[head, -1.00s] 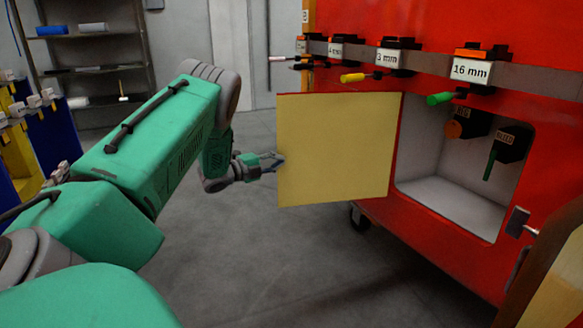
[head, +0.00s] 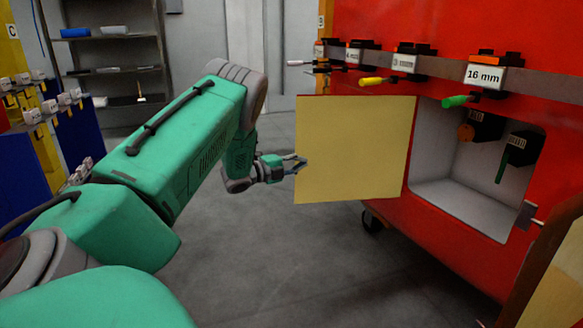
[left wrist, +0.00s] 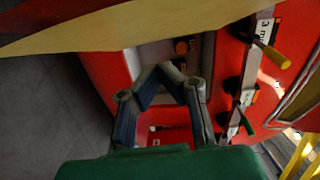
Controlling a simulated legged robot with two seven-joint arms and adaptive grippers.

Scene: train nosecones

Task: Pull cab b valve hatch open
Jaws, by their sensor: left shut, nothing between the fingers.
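The valve hatch (head: 355,150), a flat yellow panel, stands swung open on the left of a recess (head: 450,195) in the red cab. Inside the recess are a valve with an orange handle (head: 466,132) and one with a green handle (head: 501,165). My left gripper (head: 300,163) is shut and empty at the hatch's free left edge; I cannot tell if it touches. In the left wrist view, its fingers (left wrist: 165,70) meet at the tips, and a yellow panel edge (left wrist: 130,28) crosses above them. My right gripper is not in view.
A rail of labelled holders, including a 16 mm one (head: 484,76), with coloured handles runs above the recess. A tan panel (head: 560,265) juts in at lower right. Shelves (head: 115,65) stand at back left. The grey floor (head: 270,235) below the hatch is clear.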

